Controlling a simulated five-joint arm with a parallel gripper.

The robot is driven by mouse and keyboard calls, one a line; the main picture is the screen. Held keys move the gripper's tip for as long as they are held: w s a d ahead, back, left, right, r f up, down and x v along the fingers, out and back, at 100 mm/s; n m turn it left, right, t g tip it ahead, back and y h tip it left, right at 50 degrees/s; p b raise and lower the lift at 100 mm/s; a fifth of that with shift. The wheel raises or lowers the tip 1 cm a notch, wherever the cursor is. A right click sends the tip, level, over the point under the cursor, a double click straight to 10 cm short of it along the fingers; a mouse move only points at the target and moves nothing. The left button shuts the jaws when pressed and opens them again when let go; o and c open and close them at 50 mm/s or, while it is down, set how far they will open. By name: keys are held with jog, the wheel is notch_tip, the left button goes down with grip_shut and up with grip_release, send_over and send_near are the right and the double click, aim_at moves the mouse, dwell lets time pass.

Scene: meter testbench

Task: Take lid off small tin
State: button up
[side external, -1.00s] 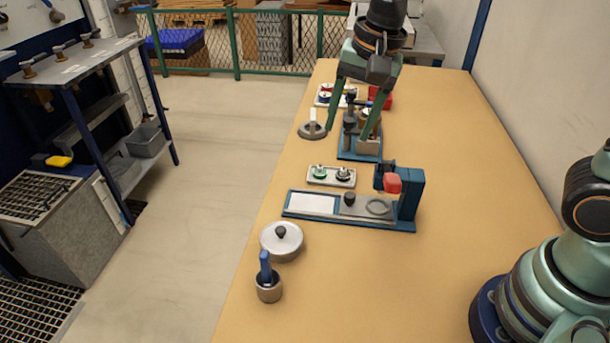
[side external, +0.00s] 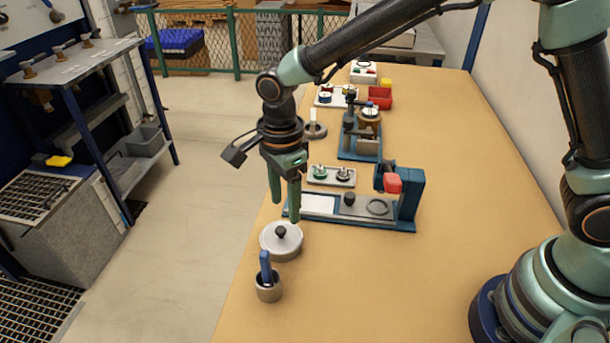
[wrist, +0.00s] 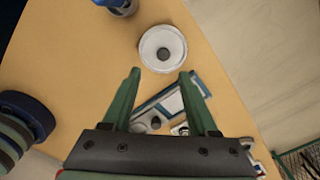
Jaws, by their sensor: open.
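The small tin (side external: 282,249) is a round, light grey tin near the left edge of the table. Its lid (side external: 271,238) is on top, with a dark round knob (side external: 281,232) in the middle. In the wrist view the lid (wrist: 150,42) lies beyond my fingertips, with its knob (wrist: 163,54) towards me. My gripper (side external: 286,210) is open and empty, pointing down above and just behind the tin, apart from it. The wrist view shows both green fingers (wrist: 160,75) spread apart, with nothing between them.
A cup with a blue-handled tool (side external: 268,291) stands in front of the tin. A blue-framed fixture (side external: 408,200) with a red part is behind and right. A tray (side external: 331,182) with small parts lies behind my gripper.

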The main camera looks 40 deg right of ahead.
aim_at(282, 228)
jog(key=shift+w+a+f, duration=0.1)
jog(key=shift+a+f, duration=0.05)
jog(key=shift+f, duration=0.85)
jog(key=shift+w+a+f, duration=0.1)
jog(key=shift+f, duration=0.95)
jog(key=shift+w+a+f, duration=0.1)
jog(key=shift+a+f, duration=0.05)
jog(key=shift+f, duration=0.85)
grip_shut()
